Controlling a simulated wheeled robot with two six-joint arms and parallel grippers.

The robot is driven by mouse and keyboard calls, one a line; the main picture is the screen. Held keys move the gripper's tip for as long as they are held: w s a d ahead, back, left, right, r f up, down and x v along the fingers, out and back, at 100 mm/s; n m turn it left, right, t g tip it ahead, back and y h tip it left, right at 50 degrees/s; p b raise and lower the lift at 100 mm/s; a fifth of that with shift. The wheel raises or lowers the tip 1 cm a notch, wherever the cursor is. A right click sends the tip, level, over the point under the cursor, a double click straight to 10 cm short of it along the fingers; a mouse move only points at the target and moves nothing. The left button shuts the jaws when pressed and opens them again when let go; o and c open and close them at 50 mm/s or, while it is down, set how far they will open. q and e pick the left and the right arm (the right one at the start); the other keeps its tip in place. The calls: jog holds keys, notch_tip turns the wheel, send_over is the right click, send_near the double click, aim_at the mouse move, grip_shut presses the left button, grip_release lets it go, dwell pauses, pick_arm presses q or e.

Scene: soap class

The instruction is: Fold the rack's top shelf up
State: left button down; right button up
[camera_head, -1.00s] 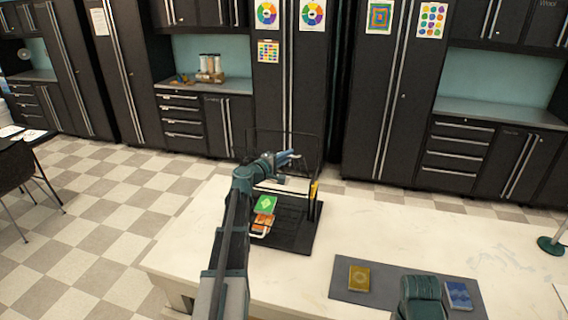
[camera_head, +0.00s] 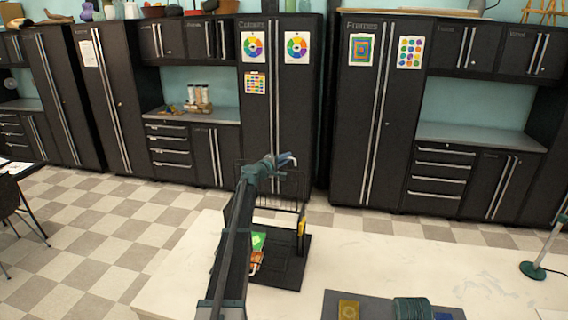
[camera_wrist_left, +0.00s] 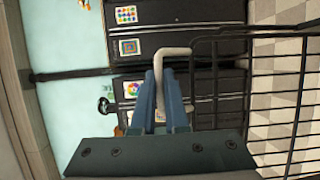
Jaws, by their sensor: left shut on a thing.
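The rack (camera_head: 275,272) is black and stands on the pale table in the head view. Its top shelf (camera_head: 290,190) is a black wire grid that looks steeply tilted up; its exact angle is hard to tell. The shelf's grid (camera_wrist_left: 270,88) fills the right of the left wrist view. My left gripper (camera_head: 284,162) is above the rack, at the shelf's upper edge. Its blue fingers (camera_wrist_left: 166,88) are shut on the shelf's pale bent handle (camera_wrist_left: 172,54).
A grey mat (camera_head: 335,308) with a yellow packet (camera_head: 348,311) lies at the table's front, partly cut off. A green lamp base (camera_head: 533,270) stands at the right. Dark cabinets line the back wall. The table right of the rack is clear.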

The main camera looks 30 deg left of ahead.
pick_arm(q)
jog(key=shift+w+a, duration=0.15)
jog(key=shift+w, duration=0.35)
jog(key=c, duration=0.9)
grip_release()
jog(key=shift+c, duration=0.2)
jog(key=shift+s, duration=0.1)
jog(key=s+a+r+p, duration=0.1)
jog(key=s+a, duration=0.1)
jog(key=s, duration=1.1)
jog(key=shift+s, duration=0.25)
